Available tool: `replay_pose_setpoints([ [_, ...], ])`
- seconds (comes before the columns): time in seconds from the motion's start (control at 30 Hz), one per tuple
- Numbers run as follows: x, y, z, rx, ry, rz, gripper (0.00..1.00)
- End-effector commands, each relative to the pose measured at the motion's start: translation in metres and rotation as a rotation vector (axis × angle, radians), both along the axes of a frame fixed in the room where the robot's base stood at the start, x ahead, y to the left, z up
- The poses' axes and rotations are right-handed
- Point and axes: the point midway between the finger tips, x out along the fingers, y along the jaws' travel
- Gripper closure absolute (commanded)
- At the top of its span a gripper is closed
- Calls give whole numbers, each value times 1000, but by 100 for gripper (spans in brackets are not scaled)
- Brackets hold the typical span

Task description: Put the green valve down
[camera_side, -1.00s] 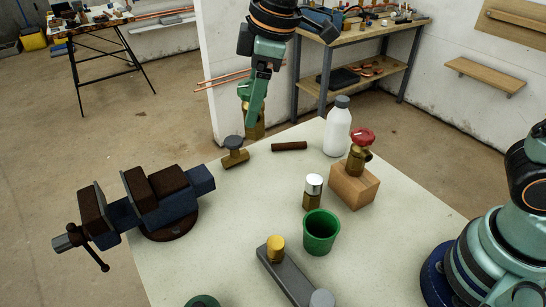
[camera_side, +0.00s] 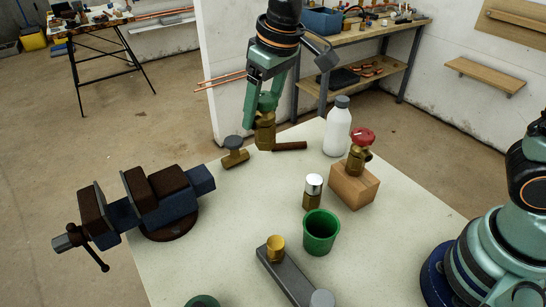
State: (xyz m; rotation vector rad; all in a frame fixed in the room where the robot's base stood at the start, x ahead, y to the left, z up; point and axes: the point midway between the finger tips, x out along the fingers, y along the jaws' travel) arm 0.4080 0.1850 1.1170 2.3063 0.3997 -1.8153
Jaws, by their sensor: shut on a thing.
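My gripper (camera_side: 263,108) is shut on the green valve (camera_side: 265,136) at the far end of the table. Only the valve's brass body shows below the fingers; its green part cannot be told apart from my green fingers. The valve is upright and overlaps the left end of a dark brown rod (camera_side: 291,146) in the view. I cannot tell whether its base touches the tabletop.
A grey-topped brass valve (camera_side: 235,152) lies just left. A white bottle (camera_side: 338,127) and a red-handled valve (camera_side: 360,150) on a wooden block (camera_side: 353,186) stand right. A vise (camera_side: 165,200) is at left. The table (camera_side: 245,200) is clear in the middle.

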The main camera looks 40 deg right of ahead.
Motion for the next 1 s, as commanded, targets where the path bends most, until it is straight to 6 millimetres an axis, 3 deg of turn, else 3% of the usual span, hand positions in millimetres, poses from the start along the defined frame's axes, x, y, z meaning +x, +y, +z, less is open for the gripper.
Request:
replay_pose_setpoints([
  [0.4, 0, 0, -97, -1, 2, 3, 100],
  [1.0, 0, 0, -163, -1, 0, 3, 100],
])
